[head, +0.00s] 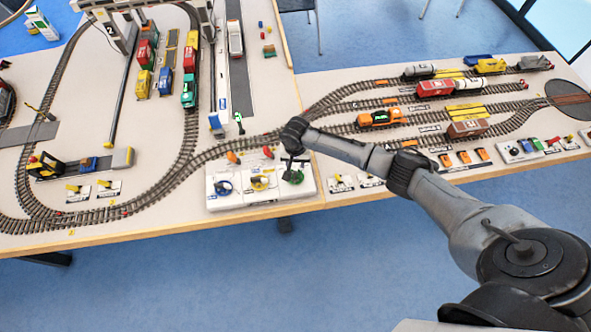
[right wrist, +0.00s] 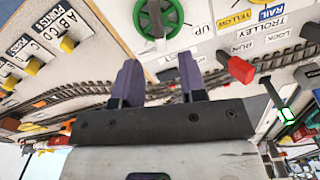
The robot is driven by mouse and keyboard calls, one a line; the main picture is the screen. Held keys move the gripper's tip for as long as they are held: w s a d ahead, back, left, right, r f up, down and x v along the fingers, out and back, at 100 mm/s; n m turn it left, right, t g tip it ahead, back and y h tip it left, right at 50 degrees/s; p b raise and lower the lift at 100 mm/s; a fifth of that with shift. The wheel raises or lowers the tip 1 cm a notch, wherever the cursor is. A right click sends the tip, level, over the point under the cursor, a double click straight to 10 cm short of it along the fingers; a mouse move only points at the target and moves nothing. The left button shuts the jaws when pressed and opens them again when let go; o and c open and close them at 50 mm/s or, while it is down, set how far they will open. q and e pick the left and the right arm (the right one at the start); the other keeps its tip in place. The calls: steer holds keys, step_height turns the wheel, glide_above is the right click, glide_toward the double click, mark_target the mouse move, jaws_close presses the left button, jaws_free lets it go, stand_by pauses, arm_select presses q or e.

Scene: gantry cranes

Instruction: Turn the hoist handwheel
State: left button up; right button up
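A panel of control boxes (head: 225,203) at the table's front edge carries blue (head: 222,187), yellow (head: 260,183) and green (head: 293,176) handwheels. The green handwheel also shows at the top of the right wrist view (right wrist: 155,17), partly cut off, with "UP" lettering to its right. I cannot read which wheel is the hoist's. My right gripper (right wrist: 160,75) is open and empty, its two dark fingers apart and pointing toward the green wheel. The wheel shows just beyond the fingertips; contact cannot be told. In the head view the right gripper (head: 293,160) is over the green wheel. My left gripper is out of view.
A red lever (right wrist: 240,69) stands right of my fingers in the wrist view. Train track (head: 215,152) runs behind the panel. Yellow knobs (right wrist: 67,45) stand on the neighbouring panel. Gantry cranes (head: 125,30) and model wagons are farther back. Blue floor lies in front.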

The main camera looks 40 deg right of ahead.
mark_target(296, 170)
steer(key=shift+f+b, duration=0.45)
steer(key=shift+f, duration=2.55)
steer(key=shift+c, duration=0.4)
jaws_close()
